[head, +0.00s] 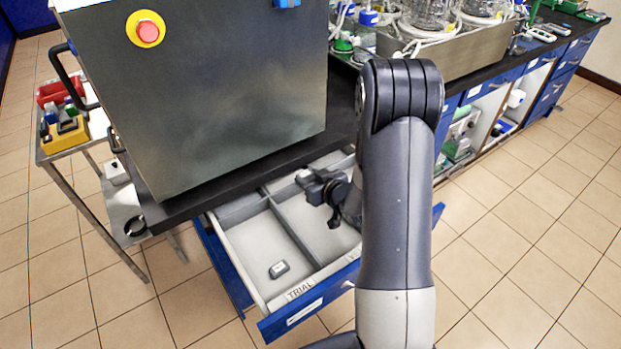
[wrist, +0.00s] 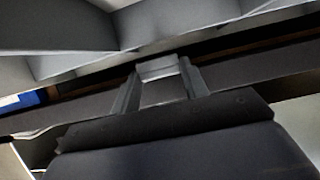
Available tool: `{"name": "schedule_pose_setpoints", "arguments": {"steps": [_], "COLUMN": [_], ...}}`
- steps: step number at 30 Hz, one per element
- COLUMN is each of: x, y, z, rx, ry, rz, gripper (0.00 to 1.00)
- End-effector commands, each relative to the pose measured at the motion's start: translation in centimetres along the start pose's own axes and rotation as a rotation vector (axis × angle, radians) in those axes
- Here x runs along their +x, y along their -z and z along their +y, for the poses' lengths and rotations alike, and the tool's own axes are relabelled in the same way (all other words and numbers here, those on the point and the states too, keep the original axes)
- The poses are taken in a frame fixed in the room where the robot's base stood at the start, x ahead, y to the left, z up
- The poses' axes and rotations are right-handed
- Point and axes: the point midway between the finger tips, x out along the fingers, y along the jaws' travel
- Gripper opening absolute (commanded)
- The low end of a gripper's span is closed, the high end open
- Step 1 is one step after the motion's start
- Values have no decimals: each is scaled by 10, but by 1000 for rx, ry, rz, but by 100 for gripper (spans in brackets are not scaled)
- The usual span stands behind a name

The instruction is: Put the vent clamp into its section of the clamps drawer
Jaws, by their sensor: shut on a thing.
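The drawer (head: 268,324) is pulled out under the bench, with a blue front and pale dividers making several sections. A small grey clamp-like piece (head: 279,269) lies in the left section near the front, beside a label reading TRIAL. My gripper (head: 308,179) is over the rear part of the drawer, close under the bench edge. In the wrist view my gripper (wrist: 159,82) is shut on a light grey piece (wrist: 157,67), which I take to be the vent clamp. Its height above the drawer floor is unclear. My arm hides the drawer's right part.
A large steel cabinet (head: 230,95) with a red button stands on the dark bench (head: 215,180) above the drawer. A trolley (head: 62,150) with red and yellow bins stands at the left. The tiled floor at the right is clear.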

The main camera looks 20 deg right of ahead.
Motion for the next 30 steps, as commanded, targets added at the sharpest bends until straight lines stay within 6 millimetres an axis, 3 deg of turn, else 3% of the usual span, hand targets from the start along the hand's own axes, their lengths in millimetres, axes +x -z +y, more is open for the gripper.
{"name": "schedule_pose_setpoints", "arguments": {"steps": [14,15,21,23,30], "x": [4,4,4,4,4], "y": [-10,-10,-10,-10,-10], "z": [0,0,0,0,0], "rx": [0,0,0,0,0], "ry": [0,0,0,0,0], "rz": [0,-1,-1,-1,-1], "gripper": [22,44,60,64,64]}}
